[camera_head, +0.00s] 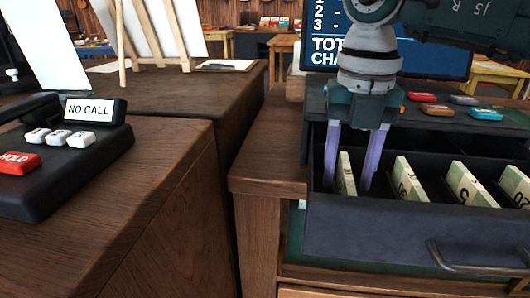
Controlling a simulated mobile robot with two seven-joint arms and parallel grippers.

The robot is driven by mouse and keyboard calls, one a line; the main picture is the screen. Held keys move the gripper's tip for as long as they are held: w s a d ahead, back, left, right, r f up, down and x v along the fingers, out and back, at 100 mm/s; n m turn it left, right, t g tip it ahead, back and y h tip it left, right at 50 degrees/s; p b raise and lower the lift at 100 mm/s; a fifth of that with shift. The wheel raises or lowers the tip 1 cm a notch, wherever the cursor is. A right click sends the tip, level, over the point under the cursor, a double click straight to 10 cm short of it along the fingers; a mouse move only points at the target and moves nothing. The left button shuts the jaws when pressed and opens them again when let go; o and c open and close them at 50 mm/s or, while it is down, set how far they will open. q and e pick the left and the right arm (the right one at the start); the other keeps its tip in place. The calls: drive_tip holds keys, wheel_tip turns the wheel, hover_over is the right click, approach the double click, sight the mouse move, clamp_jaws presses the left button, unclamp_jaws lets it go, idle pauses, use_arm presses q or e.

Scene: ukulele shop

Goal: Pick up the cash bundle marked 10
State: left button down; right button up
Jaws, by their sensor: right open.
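An open black cash drawer (400,228) at the right holds several upright pale green and cream cash bundles, each in its own compartment. My right gripper (348,187) points down into the leftmost compartment. Its two lilac fingers are open, one on each side of the leftmost cash bundle (346,176), with gaps showing. This bundle's marking cannot be read. The second cash bundle (408,183) has a partly visible number. The third cash bundle (470,186) also has a number I cannot read clearly. The rightmost cash bundle (515,186) is marked 20. My left gripper is not in view.
The register top (455,118) behind the drawer carries coloured buttons, with a screen (445,55) behind it. A drawer handle (470,262) sticks out in front. A black phone-like device (70,165) stands on the left wooden counter (150,190). A gap separates the counters.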

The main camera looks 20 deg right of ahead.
drive_tip(key=shift+f, duration=0.2)
clamp_jaws()
idle(1.3)
